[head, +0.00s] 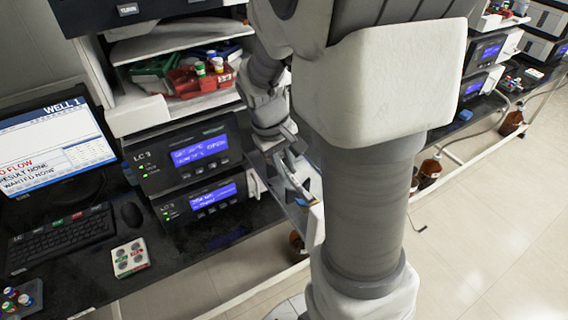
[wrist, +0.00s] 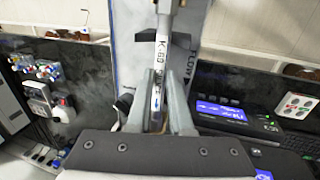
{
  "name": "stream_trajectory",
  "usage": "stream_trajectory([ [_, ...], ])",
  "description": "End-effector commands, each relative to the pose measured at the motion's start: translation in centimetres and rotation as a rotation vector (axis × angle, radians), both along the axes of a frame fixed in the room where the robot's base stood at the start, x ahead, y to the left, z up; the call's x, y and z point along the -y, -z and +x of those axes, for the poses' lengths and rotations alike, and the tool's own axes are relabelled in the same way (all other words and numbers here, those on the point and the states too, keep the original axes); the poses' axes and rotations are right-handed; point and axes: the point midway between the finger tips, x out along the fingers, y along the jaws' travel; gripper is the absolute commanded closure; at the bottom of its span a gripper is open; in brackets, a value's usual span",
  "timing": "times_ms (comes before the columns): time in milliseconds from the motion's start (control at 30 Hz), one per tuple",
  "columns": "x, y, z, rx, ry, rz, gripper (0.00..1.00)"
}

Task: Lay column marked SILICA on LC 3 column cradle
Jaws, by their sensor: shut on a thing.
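My gripper (wrist: 161,78) is shut on a slim pale column (wrist: 163,38) in the wrist view. The column's label reads "K-60"; the rest of its lettering is partly hidden between the fingers. Behind it is a grey-blue cradle panel (wrist: 192,22) printed "FLOW", with dark clips (wrist: 148,37) on both sides of the column. I cannot tell whether the column touches the clips. In the head view my gripper (head: 287,165) is at the cradle panel (head: 314,222), right of the LC 3 stack (head: 186,154). The column is mostly hidden there.
A monitor (head: 55,140), keyboard (head: 60,233) and mouse (head: 131,214) stand left of the stack. A white block with round buttons (head: 130,258) lies on the dark bench. Red and green bins (head: 190,82) sit above the stack. More instruments (head: 484,50) stand at right.

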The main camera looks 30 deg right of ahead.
Motion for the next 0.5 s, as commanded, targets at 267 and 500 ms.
stream_trajectory([
  [267,0.0,0.47,0.02,0.001,0.0,0.0,1.0],
  [500,0.01,0.64,0.02,0.001,0.0,0.0,0.7],
])
